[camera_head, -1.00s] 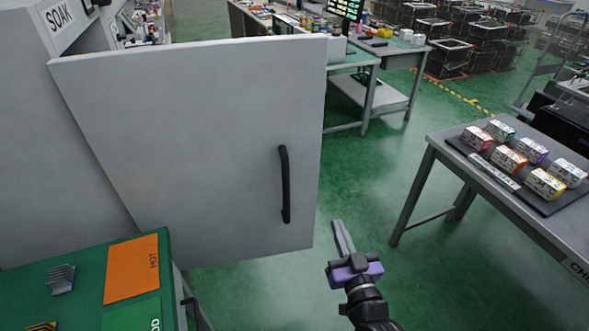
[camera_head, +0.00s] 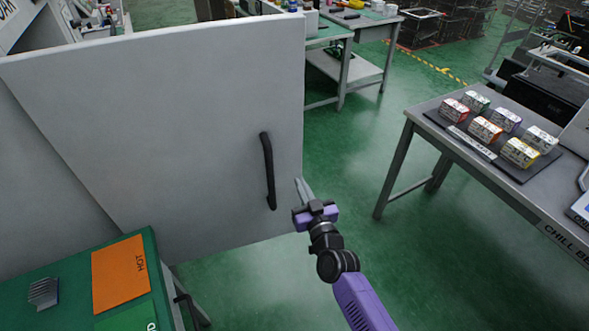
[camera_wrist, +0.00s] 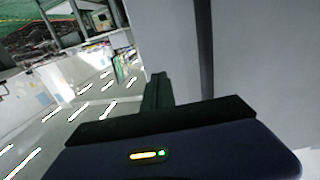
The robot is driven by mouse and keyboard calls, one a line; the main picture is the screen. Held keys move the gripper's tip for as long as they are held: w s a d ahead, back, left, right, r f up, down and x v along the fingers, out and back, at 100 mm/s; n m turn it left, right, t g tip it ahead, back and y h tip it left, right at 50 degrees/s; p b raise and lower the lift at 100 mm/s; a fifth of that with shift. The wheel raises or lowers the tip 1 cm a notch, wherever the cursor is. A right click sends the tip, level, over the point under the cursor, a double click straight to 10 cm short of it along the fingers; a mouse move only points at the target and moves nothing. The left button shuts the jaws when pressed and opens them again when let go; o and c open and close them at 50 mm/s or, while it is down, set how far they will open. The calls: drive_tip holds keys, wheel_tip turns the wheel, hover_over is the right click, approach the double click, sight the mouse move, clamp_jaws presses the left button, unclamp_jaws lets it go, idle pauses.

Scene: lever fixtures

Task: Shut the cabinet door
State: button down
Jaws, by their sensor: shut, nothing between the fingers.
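The cabinet door (camera_head: 165,140) is a large light grey panel that stands open on the left of the head view. Its black vertical handle (camera_head: 268,171) is near the door's right edge. My gripper (camera_head: 300,187) is shut and empty, close to the door's right edge and a little right of the handle. I cannot tell whether it touches the door. In the wrist view the shut fingers (camera_wrist: 158,92) point ahead, with the door's grey surface (camera_wrist: 265,60) filling the right side and the dark handle (camera_wrist: 204,45) just right of the fingers.
A green table (camera_head: 62,280) with an orange HOT mat (camera_head: 120,273) stands at the lower left, close to the door. A grey table (camera_head: 470,165) with several small boxes on a dark tray stands at the right. The green floor (camera_head: 340,150) between is clear.

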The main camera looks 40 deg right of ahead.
sight(291, 164)
drive_tip(key=shift+p+x, duration=0.3)
drive_tip(key=shift+x, duration=2.75)
drive_tip(key=shift+w, duration=0.1)
